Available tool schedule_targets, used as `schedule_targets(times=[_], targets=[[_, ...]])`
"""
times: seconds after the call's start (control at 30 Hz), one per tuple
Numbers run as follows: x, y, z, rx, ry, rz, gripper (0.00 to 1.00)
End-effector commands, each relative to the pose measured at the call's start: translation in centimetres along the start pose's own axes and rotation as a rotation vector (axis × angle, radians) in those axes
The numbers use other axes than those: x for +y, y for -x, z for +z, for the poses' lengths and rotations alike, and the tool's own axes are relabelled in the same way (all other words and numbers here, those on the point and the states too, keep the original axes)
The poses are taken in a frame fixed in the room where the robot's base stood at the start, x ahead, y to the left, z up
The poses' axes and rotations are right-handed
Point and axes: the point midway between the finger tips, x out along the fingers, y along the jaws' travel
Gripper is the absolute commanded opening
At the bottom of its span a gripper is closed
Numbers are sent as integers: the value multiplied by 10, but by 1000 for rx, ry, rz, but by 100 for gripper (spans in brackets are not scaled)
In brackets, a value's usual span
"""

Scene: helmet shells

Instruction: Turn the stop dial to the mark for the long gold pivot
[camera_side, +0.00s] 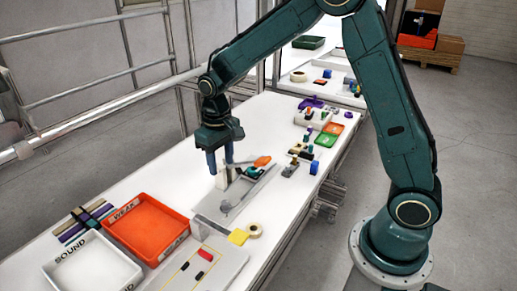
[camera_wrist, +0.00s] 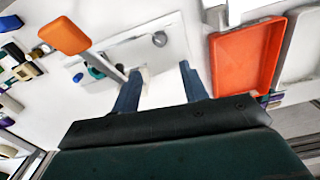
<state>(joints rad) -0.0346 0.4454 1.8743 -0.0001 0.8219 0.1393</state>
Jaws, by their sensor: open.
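A grey plate fixture (camera_side: 250,187) stands on the white table below my gripper. A small round grey knob (camera_side: 226,207), which looks like the stop dial, sits at its near end; it also shows in the wrist view (camera_wrist: 160,39). Its marks are too small to read. My gripper (camera_side: 220,164) is open, fingers pointing down, above the far-left side of the fixture and apart from the knob. In the wrist view my two blue fingers (camera_wrist: 160,72) are spread, with a pale upright block (camera_wrist: 147,92) showing between them. I cannot make out a gold pivot.
An orange lever or handle (camera_side: 262,161) rises from the fixture. A tape roll (camera_side: 255,231) lies nearby. Several small parts crowd the far right.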

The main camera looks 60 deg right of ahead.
Motion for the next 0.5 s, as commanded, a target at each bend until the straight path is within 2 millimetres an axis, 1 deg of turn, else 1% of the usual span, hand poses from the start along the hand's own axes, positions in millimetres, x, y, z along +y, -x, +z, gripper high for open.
schedule_targets(times=[0.1, 0.33, 0.5], targets=[[0, 0, 0, 0, -29, 0, 44], [0, -2, 0, 0, -30, 0, 44], [0, -10, 0, -2, -29, 0, 44]])
